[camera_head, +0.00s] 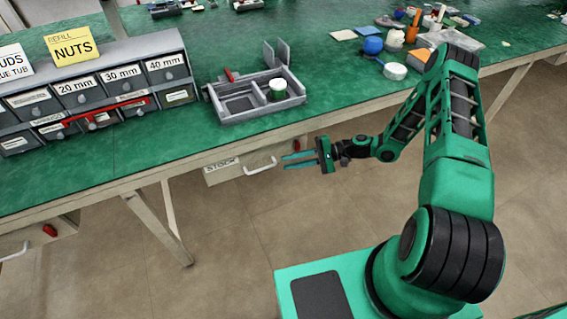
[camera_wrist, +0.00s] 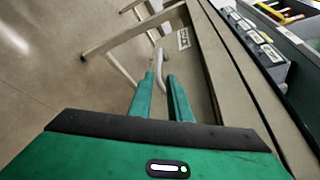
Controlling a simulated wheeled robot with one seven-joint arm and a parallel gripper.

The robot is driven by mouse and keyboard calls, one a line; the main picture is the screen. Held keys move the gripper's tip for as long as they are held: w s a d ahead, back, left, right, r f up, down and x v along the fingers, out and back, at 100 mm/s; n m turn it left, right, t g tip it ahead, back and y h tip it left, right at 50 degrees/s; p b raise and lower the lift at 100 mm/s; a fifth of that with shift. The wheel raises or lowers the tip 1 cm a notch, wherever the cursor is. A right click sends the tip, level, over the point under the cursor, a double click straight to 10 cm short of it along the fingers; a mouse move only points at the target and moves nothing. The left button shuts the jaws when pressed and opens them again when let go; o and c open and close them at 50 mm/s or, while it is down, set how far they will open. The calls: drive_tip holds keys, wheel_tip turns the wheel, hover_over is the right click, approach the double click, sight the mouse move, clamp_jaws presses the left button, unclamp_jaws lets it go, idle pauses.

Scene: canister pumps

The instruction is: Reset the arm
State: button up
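My gripper (camera_head: 290,161) is off the front edge of the bench, near the white handle of the STOCK drawer (camera_head: 222,169). Its two green fingers show apart with a gap between them and nothing held. In the wrist view my gripper (camera_wrist: 160,82) points along the bench front, with the white drawer handle (camera_wrist: 161,56) beyond the fingertips. I cannot tell the exact distance from the fingertips to the handle. My arm is bent, reaching out from the right side of the head view.
The green bench (camera_head: 330,75) holds a grey drawer cabinet (camera_head: 100,85) at the left and a grey tray (camera_head: 255,97) with a small white-topped tub (camera_head: 277,88). Coloured items, including a blue pot (camera_head: 372,45), stand at the back right. The floor (camera_head: 230,240) below is clear.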

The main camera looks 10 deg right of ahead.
idle(0.5)
drive_tip(key=s+d+r+n+g+h, duration=0.2)
drive_tip(key=s+d+r+h, duration=0.45)
drive_tip(key=d+r, duration=0.35)
drive_tip(key=s+d+r+n+g+h, duration=0.1)
drive_tip(key=s+d+r+n+h, duration=0.1)
drive_tip(key=s+d+r+h, duration=0.7)
drive_tip(key=s+d+r+m, duration=0.1)
drive_tip(key=s+r, duration=0.6)
drive_tip(key=s, duration=0.2)
drive_tip(key=s+d+r+m, duration=0.1)
drive_tip(key=s+d+r, duration=0.1)
drive_tip(key=s+r, duration=0.5)
drive_tip(key=shift+s+d+r+m+t, duration=0.3)
drive_tip(key=shift+s+r+t, duration=0.1)
drive_tip(key=shift+s, duration=0.55)
drive_tip(key=shift+w+f, duration=0.3)
drive_tip(key=shift+w, duration=0.35)
